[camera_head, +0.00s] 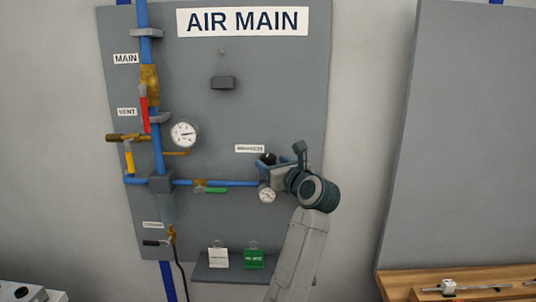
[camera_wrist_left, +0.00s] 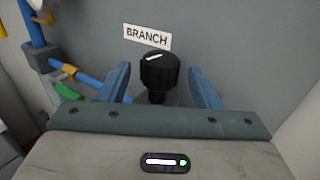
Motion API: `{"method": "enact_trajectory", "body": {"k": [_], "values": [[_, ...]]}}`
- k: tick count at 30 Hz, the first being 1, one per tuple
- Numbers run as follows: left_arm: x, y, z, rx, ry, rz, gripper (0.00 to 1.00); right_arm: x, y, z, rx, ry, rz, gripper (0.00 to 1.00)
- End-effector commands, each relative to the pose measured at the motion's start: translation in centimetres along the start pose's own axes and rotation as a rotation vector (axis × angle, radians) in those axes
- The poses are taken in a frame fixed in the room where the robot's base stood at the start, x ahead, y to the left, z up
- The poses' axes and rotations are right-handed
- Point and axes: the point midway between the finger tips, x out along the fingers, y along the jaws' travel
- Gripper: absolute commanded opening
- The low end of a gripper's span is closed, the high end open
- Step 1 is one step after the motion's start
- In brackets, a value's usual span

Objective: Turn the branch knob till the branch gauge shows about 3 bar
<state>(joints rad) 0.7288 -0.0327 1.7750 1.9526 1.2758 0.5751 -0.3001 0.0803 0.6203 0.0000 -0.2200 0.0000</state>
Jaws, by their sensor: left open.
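The black branch knob (camera_wrist_left: 159,72) with a white pointer mark sits below the BRANCH label (camera_wrist_left: 148,37) in the left wrist view. In the head view the knob (camera_head: 268,159) is partly covered by my gripper. My left gripper (camera_head: 270,167) is open at the panel, its blue fingers either side of the knob in the wrist view (camera_wrist_left: 159,80). I see a gap on both sides, so the fingers seem clear of it. The small white branch gauge (camera_head: 267,195) is below the gripper in the head view; its needle is too small to read. My right gripper is out of view.
A blue pipe (camera_head: 235,184) with a green-handled valve (camera_head: 215,190) runs left of the gauge. The main gauge (camera_head: 184,134), red lever (camera_head: 145,112) and yellow lever (camera_head: 129,160) are further left. White and green tags (camera_head: 254,258) hang below.

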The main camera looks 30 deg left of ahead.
Motion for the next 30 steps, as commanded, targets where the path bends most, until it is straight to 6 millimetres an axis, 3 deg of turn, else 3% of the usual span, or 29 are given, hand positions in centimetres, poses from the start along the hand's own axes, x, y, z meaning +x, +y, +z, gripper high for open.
{"method": "enact_trajectory", "body": {"k": [7, 17, 20, 24, 30], "values": [[2.9, 0.0, 0.1, 0.003, -0.001, 0.001, 0.58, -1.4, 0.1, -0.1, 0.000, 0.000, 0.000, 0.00], [3.4, 0.0, -0.1, 0.001, 0.000, 0.000, 0.58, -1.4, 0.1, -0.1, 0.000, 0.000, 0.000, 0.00], [3.4, 0.0, -0.1, 0.001, 0.000, 0.000, 0.44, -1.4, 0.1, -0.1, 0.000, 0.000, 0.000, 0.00], [3.4, 0.0, -0.1, 0.001, 0.000, 0.000, 0.17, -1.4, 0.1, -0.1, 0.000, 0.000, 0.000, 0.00], [3.4, 0.1, -0.1, 0.001, 0.000, -0.027, 0.15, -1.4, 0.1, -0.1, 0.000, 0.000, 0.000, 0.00]]}}
